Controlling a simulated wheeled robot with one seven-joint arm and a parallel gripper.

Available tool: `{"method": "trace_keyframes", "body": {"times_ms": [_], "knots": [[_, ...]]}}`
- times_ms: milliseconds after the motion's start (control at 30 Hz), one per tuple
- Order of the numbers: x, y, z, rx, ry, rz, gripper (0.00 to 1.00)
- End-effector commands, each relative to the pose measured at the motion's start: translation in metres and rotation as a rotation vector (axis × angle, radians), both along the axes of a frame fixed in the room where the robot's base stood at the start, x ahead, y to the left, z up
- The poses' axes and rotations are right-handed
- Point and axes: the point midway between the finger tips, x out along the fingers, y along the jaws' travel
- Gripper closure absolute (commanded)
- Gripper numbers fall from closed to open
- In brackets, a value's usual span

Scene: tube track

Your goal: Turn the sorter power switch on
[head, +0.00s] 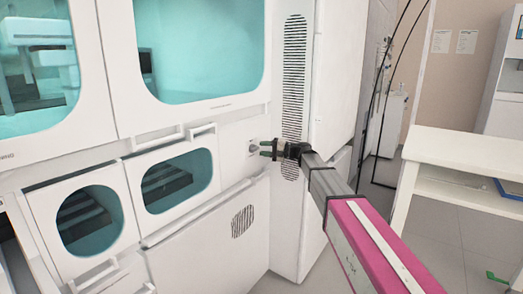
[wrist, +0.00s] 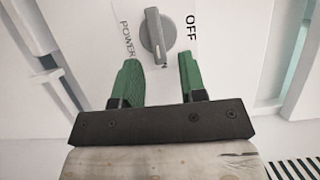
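The sorter power switch (wrist: 155,36) is a grey rotary knob on a white panel, with "POWER" printed on its left and "OFF" on its right in the wrist view. Its raised bar runs nearly up and down there, slightly tilted. In the head view the switch (head: 252,148) is small on the white machine front. My gripper (wrist: 159,60) has two green fingers spread apart, with nothing held between them. The fingertips flank the knob's lower end in the picture; I cannot tell whether they touch it. My gripper (head: 264,148) also shows in the head view, pointing at the panel.
The white machine (head: 230,124) has teal windows, and handles (head: 160,138) protrude left of the switch. A vented column (head: 292,75) stands just right of it. A white table (head: 465,150) is at the right, with bare floor beside it.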

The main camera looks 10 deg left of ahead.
Motion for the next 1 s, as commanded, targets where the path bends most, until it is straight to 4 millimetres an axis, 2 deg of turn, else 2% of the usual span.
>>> {"method": "trace_keyframes", "body": {"times_ms": [300,500,667,1000], "knots": [[-0.001,-0.061,-0.001,0.000,0.000,-0.002,0.62],[0.000,-0.085,-0.001,0.000,0.001,-0.001,0.62],[0.000,-0.093,-0.001,0.000,0.001,0.000,0.62],[-0.001,-0.094,-0.003,-0.007,0.001,-0.002,0.62]]}}
